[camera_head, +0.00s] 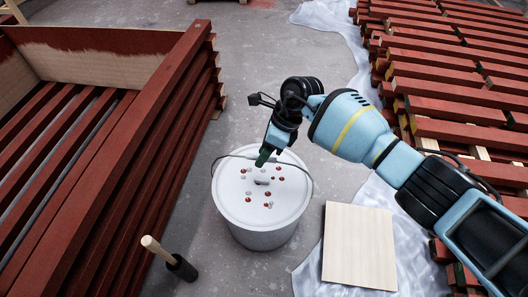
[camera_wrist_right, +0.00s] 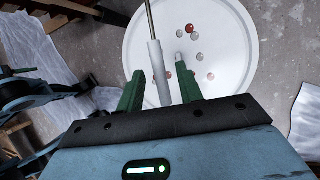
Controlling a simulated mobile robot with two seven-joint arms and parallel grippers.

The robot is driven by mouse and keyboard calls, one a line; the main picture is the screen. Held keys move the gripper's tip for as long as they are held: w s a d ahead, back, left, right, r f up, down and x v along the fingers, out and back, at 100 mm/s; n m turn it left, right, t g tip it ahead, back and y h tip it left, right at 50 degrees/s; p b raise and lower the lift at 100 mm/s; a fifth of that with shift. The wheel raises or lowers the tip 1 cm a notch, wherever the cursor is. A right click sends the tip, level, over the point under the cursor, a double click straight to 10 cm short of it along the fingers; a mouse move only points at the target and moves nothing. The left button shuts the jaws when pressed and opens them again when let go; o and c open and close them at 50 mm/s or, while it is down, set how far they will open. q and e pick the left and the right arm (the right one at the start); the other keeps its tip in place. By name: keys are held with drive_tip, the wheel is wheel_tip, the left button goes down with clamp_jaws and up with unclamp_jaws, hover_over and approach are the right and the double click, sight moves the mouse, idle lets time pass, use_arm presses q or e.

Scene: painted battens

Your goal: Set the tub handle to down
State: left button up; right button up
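The white tub (camera_head: 262,236) stands on the grey floor, its lid (camera_head: 250,209) dotted with red and pale spots. Its thin wire handle (camera_head: 223,157) arches over the far part of the lid, away from the near rim. In the right wrist view the handle's white grip (camera_wrist_right: 155,62) reaches between the two green fingers of my right gripper (camera_wrist_right: 160,92), with gaps on both sides. My right gripper, also in the head view (camera_head: 264,156), is open at the handle above the lid. My left gripper is not in view.
A red slatted batten stack (camera_head: 150,140) stands at left and more red battens (camera_head: 450,90) lie at right. A pale board (camera_head: 359,246) lies right of the tub on white sheeting. Floor behind the tub is clear.

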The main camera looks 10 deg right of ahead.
clamp_jaws()
drive_tip(key=shift+s, duration=0.1)
idle(0.4)
